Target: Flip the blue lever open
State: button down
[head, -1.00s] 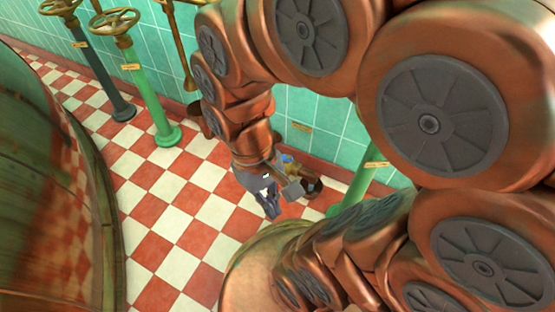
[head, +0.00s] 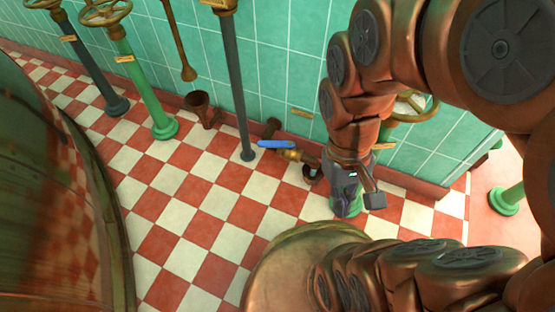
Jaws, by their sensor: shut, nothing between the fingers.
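The blue lever (head: 276,144) sits on top of a small brass valve (head: 291,155) low by the tiled wall. It points left in the picture from the valve body. I cannot tell its exact angle to the pipe. The pipe ends in a dark downturned spout (head: 312,174) on the right. My gripper (head: 346,211) is shut and empty, pointing down, to the right of the valve and apart from the lever. It partly hides the green foot of a post behind it.
A dark post (head: 237,90) stands just left of the lever. A copper funnel (head: 203,109) and a green post (head: 138,88) are farther left. A large copper vessel (head: 50,190) fills the left side. The checkered floor (head: 195,215) between is clear.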

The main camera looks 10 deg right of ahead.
aim_at(261, 144)
jog(key=k, duration=0.85)
jog(key=u, duration=1.1)
jog(key=i, duration=0.5)
jog(key=u, duration=0.1)
